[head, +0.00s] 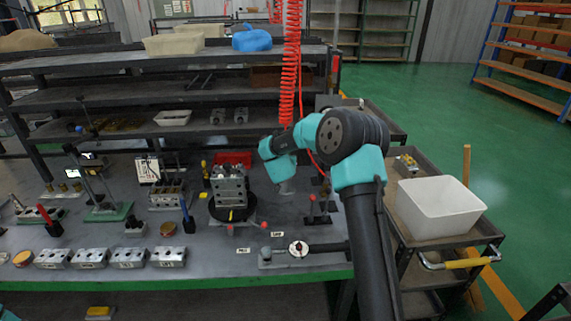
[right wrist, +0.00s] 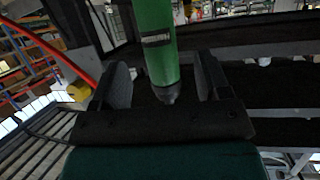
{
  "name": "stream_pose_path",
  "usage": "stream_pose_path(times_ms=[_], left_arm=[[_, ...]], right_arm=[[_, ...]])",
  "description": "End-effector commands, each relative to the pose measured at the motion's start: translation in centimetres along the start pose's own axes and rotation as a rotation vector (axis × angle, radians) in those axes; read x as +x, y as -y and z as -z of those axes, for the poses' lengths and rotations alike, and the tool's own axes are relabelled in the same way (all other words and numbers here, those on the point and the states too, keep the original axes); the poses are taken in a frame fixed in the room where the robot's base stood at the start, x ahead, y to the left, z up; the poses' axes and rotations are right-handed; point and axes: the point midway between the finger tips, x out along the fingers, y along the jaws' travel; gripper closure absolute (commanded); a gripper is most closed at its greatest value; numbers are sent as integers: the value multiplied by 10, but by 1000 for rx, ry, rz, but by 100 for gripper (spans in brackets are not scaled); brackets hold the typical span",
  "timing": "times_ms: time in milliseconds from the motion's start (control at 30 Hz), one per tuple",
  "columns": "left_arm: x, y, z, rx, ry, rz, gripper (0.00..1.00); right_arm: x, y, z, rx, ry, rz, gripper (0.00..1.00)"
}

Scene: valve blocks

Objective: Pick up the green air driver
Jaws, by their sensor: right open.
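The green air driver (right wrist: 156,40) shows in the right wrist view as a green cylinder with a dark label and a grey tapered nose. It stands between the two dark fingers of my right gripper (right wrist: 163,82), which is open, with a gap on each side of the driver. In the head view I cannot make out the driver, and my right gripper's fingers are hidden beyond my teal and black wrist, near the red coiled hose (head: 291,60). My left gripper is not in view.
A valve block (head: 229,186) sits on a round black plate mid-bench. Several silver blocks (head: 128,258) line the front edge at left. A white bin (head: 438,207) stands on the cart at right. Shelves (head: 110,101) rise behind the bench.

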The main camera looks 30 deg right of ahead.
Motion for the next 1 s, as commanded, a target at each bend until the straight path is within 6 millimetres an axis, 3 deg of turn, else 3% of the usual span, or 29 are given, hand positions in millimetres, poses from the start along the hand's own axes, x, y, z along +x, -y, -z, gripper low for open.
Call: stream_pose_path(times_ms=[367, 800, 1000], left_arm=[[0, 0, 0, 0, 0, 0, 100], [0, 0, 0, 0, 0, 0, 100], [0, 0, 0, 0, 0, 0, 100]], right_arm=[[3, 0, 0, 0, 1, 0, 30], [49, -1, 0, 2, 0, -1, 30], [53, 0, 1, 0, 0, 1, 30]])
